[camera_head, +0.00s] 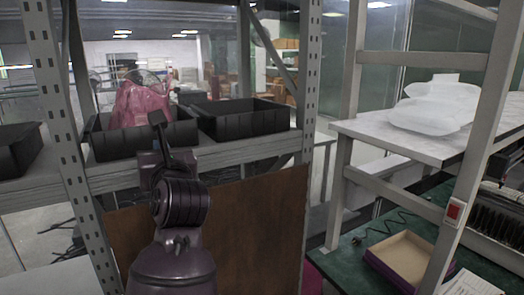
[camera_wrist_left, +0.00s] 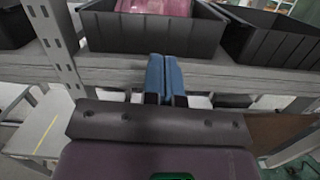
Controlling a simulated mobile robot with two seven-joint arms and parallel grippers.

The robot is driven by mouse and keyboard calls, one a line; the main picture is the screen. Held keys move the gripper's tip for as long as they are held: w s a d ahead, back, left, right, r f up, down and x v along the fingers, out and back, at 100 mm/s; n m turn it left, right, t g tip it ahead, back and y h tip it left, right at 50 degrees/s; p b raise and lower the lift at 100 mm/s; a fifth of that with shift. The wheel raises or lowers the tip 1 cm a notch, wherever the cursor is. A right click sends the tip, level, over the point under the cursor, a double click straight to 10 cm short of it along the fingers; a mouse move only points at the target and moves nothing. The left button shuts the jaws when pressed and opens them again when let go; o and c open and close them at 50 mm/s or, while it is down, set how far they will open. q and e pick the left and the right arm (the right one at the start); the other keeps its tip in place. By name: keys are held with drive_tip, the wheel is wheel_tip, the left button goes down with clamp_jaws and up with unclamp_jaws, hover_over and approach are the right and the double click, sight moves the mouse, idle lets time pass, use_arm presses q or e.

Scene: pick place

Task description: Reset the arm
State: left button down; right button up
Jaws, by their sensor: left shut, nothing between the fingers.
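My left arm rises at the lower left of the head view, with the left gripper (camera_head: 160,125) in front of the shelf's black bins. In the left wrist view the gripper's two blue fingers (camera_wrist_left: 165,78) are together with nothing between them, just in front of the shelf edge. A black bin (camera_head: 128,140) with a pink plastic bag (camera_head: 140,103) in it stands beyond the gripper; this bin (camera_wrist_left: 135,38) also shows in the wrist view. My right gripper is in neither view.
An empty black bin (camera_head: 240,122) stands to the right on the grey metal shelf (camera_head: 215,155), and another bin (camera_head: 15,150) at the far left. Shelf posts (camera_head: 305,75) flank my arm. A white table (camera_head: 400,145) with clear plastic containers (camera_head: 435,105) stands at right.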

use_arm(q)
drive_tip(key=s+d+r+m+t+y, duration=0.25)
drive_tip(key=r+m+t, duration=0.4)
drive_tip(key=m, duration=0.65)
drive_tip(key=d+f+m+g+h, duration=0.1)
drive_tip(key=d+f+m+h, duration=0.2)
drive_tip(key=f+m+h, duration=1.8)
drive_tip(key=s+a+f+m+g+y, duration=0.2)
drive_tip(key=s+f+m+g+y, duration=0.15)
drive_tip(key=f, duration=0.65)
drive_tip(key=s+a+f+m+g+y, duration=0.2)
drive_tip(key=a+f+m, duration=0.15)
drive_tip(key=f, duration=0.65)
drive_tip(key=s+a+f+g+y, duration=0.1)
drive_tip(key=s+a+f+g, duration=0.1)
drive_tip(key=s+f, duration=0.5)
drive_tip(key=s+a+f+m+g+y, duration=0.1)
drive_tip(key=s+a+f+g, duration=0.2)
drive_tip(key=s+f, duration=0.5)
drive_tip(key=s, duration=0.3)
drive_tip(key=shift+f, duration=0.25)
drive_tip(key=shift+a, duration=0.1)
